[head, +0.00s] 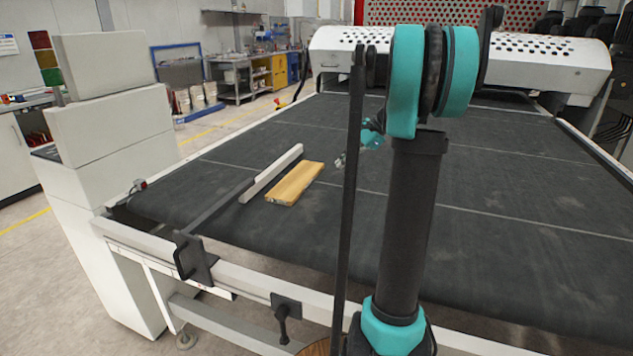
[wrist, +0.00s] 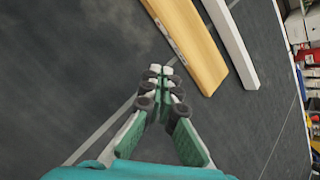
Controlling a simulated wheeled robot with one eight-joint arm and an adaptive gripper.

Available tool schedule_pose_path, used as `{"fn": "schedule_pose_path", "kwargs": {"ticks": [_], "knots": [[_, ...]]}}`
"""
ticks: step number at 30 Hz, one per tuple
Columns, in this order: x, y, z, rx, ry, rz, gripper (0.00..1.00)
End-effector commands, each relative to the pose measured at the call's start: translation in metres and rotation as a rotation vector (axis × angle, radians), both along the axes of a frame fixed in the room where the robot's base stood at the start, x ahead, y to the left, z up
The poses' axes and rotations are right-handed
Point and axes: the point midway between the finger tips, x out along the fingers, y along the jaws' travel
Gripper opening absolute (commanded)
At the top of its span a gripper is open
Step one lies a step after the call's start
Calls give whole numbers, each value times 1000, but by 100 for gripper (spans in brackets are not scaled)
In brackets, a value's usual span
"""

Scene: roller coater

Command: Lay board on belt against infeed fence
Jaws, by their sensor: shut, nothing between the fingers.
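The board (head: 295,183) is a yellow wooden plank lying flat on the dark belt (head: 480,190). The infeed fence (head: 271,174) is a pale straight bar at its left in the head view. Board and fence run about side by side. In the wrist view a narrow dark strip shows between the board (wrist: 195,45) and the fence (wrist: 232,45), a little wider at the lower end. My gripper (head: 341,160) is beside the board's far end, to its right, partly behind my arm. In the wrist view my gripper's fingertips (wrist: 161,71) are together, empty, and apart from the board.
A dark flat bar (head: 222,207) runs from the fence to a clamp bracket (head: 192,260) on the machine's front rail. A white perforated hood (head: 335,50) spans the belt's far end. A white cabinet (head: 112,95) stands at the left. The belt to the right is clear.

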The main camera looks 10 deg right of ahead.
Motion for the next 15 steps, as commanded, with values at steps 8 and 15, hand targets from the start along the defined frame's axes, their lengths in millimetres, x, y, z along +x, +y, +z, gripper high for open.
{"fn": "schedule_pose_path", "kwargs": {"ticks": [8, 15], "knots": [[-26, -7, -5, 197, 226, -449, 0], [-33, -8, -8, 275, 310, -597, 0]]}}
